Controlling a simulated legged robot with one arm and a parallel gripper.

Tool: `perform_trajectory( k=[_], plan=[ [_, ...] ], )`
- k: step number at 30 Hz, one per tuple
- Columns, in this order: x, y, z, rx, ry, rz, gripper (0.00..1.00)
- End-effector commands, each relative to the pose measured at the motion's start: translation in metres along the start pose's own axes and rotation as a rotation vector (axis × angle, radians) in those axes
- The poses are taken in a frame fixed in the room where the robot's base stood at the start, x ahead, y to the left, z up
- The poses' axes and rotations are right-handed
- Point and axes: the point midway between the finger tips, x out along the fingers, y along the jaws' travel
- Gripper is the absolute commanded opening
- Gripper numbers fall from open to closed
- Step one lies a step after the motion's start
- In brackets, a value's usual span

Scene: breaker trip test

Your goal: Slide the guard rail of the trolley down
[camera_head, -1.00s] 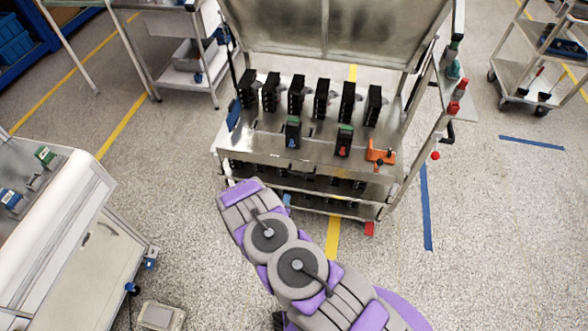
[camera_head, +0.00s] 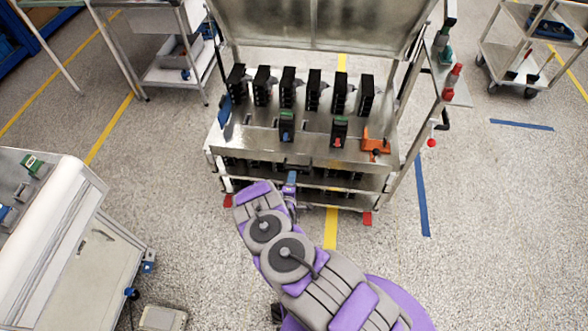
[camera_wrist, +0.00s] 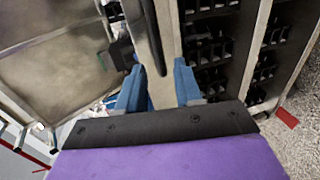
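The metal trolley (camera_head: 262,145) stands ahead of me with its large panel raised at the back. Its top carries a row of black breakers (camera_head: 287,88). My gripper (camera_head: 291,180) is at the trolley's front, just below the top's front edge, mostly hidden by my arm. In the wrist view, the blue fingers of my gripper (camera_wrist: 158,88) are apart. A pale metal bar (camera_wrist: 165,30) with a dark strip along it runs between or just beyond them. It may be the guard rail; I cannot tell whether the fingers touch it.
A white cabinet (camera_head: 75,235) stands at the left and a metal table (camera_head: 160,25) at the back left. Another trolley (camera_head: 520,60) is at the far right. An orange clamp (camera_head: 375,142) sits on the top's right end. Floor right of the trolley is clear.

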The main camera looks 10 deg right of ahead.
Motion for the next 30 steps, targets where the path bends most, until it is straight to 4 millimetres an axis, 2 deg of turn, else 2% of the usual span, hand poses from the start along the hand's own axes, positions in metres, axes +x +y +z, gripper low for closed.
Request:
perform_trajectory(
  k=[6, 13, 18, 28, 30],
  plan=[
    [0.038, 0.000, 0.000, 0.003, 0.000, 0.005, 0.35],
    [0.066, 0.001, 0.001, 0.004, 0.002, 0.003, 0.35],
    [0.074, 0.001, -0.001, 0.002, 0.002, 0.001, 0.35],
    [0.076, 0.001, -0.001, 0.001, 0.002, 0.000, 0.35],
    [0.076, 0.001, 0.000, 0.002, 0.001, 0.000, 0.28]
  ],
)
